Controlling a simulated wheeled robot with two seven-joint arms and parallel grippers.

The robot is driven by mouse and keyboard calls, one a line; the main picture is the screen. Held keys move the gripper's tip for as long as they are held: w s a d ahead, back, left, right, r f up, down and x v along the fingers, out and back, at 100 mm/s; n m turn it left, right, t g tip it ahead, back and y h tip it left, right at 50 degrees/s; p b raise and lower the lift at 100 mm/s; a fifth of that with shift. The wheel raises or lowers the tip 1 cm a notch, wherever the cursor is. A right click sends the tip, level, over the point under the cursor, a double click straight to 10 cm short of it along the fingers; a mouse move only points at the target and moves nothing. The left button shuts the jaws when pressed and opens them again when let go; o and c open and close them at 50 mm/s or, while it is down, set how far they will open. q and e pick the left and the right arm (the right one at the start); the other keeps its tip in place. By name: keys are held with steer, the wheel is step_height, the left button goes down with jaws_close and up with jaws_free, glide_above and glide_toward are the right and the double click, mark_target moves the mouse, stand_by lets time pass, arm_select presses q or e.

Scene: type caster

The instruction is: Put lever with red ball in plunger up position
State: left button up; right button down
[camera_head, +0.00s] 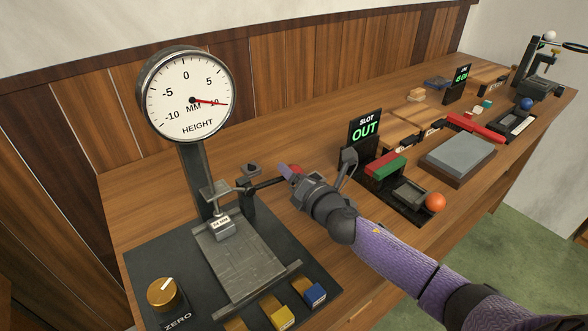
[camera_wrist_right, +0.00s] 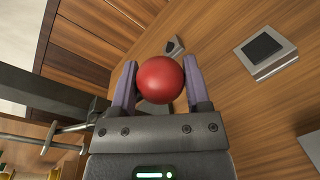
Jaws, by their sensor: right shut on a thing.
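The red ball (camera_wrist_right: 160,80) sits between the two fingers of my right gripper (camera_wrist_right: 158,84) in the right wrist view, and the fingers touch its sides. In the head view my right gripper (camera_head: 290,172) is shut on the ball at the end of the dark lever (camera_head: 264,184), and the ball is mostly hidden by the fingers. The plunger (camera_head: 222,226), a small labelled grey block, hangs over the grey plate (camera_head: 243,262). The round dial (camera_head: 188,98) has its red needle near 10. My left gripper is not in view.
A brass ZERO knob (camera_head: 164,293) and yellow (camera_head: 282,318) and blue (camera_head: 315,294) blocks are near the front. Right of my gripper are a SLOT OUT display (camera_head: 365,128), a red-green block (camera_head: 376,166) and an orange ball (camera_head: 435,202). A wooden wall stands behind.

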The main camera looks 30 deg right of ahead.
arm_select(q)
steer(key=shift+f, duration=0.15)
arm_select(e)
steer(key=shift+a+f+m, duration=0.1)
steer(key=shift+f+m, duration=0.2)
steer(key=shift+f, duration=0.2)
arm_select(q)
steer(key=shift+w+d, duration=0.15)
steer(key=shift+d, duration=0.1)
arm_select(e)
steer(key=shift+s+f, duration=0.1)
steer(key=shift+f, duration=0.05)
steer(key=shift+c, duration=0.3)
jaws_free()
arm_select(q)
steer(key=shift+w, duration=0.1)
arm_select(e)
steer(key=shift+r, duration=0.2)
steer(key=s, duration=0.6)
steer(key=s+p, duration=0.1)
steer(key=s, duration=0.2)
steer(key=shift+r, duration=0.25)
steer(key=shift+s+d, duration=0.2)
steer(key=shift+s, duration=0.2)
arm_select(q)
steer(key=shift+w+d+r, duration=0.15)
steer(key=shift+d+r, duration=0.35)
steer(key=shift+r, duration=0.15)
